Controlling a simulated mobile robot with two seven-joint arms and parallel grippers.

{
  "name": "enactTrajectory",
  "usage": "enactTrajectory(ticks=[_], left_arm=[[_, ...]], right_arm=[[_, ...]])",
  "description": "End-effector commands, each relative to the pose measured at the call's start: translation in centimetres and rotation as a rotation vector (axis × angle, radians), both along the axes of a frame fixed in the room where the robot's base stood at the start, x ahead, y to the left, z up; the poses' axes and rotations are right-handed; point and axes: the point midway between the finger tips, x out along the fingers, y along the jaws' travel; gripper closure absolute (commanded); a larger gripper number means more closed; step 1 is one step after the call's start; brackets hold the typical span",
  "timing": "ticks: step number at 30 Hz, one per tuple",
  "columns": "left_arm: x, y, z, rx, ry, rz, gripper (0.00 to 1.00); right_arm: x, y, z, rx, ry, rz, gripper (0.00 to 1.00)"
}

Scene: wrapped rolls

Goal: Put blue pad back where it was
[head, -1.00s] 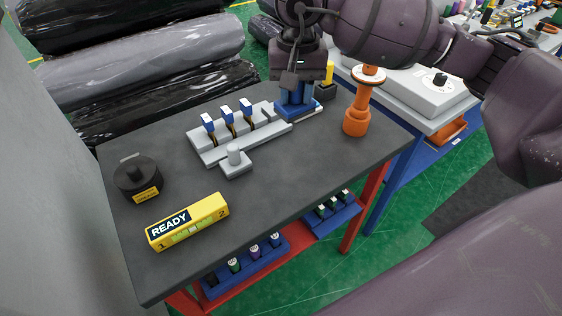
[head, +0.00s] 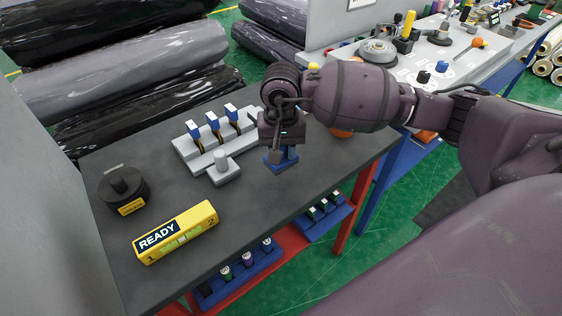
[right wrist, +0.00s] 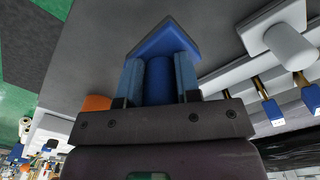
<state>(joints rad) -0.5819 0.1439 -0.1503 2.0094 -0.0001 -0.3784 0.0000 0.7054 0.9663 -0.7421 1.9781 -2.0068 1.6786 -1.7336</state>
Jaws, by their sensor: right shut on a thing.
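The blue pad (head: 280,160) has a flat blue base and a round blue handle, and shows just below my right gripper (head: 284,149) in the head view. In the right wrist view, my right gripper (right wrist: 158,75) is shut on the handle, with one finger on each side. The pad's base (right wrist: 165,40) lies beyond the fingertips. The pad is over the dark table top; I cannot tell the exact height. My right arm hides the back right of the table. My left gripper is not in view.
A grey rack (head: 184,153) with several blue-topped pieces and a grey block with a peg (head: 223,172) stand left of the pad. A black round container (head: 123,188) and a yellow READY box (head: 176,232) are further left. The table's front middle is clear.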

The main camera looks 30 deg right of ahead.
Motion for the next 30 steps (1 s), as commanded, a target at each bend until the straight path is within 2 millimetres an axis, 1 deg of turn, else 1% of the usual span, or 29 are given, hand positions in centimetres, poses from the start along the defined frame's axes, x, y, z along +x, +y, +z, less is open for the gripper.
enactTrajectory(ticks=[5, 9, 12, 20, 24, 25, 27, 30], left_arm=[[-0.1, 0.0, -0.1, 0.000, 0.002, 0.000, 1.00], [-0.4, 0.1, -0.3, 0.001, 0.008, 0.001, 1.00], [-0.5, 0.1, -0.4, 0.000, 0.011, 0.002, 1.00], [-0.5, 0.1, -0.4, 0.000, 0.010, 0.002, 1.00], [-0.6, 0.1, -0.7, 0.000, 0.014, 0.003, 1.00], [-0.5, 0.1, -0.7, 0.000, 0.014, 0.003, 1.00], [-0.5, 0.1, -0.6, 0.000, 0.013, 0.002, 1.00], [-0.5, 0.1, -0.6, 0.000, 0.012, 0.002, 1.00]], right_arm=[[0.0, 0.1, -1.2, 0.002, 0.001, 0.000, 0.91], [0.0, 0.0, -3.2, 0.001, 0.003, -0.001, 0.91], [-0.1, 0.1, -4.2, 0.002, 0.001, 0.000, 0.91], [0.0, 0.0, -4.3, 0.000, -0.001, 0.000, 0.91], [0.0, 0.0, -4.7, 0.001, 0.000, 0.001, 0.91], [0.0, 0.0, -4.7, 0.001, 0.000, 0.001, 0.67], [0.0, 0.0, -4.6, 0.000, -0.001, 0.001, 0.57], [0.0, 0.0, -4.6, 0.000, -0.001, 0.000, 0.43]])
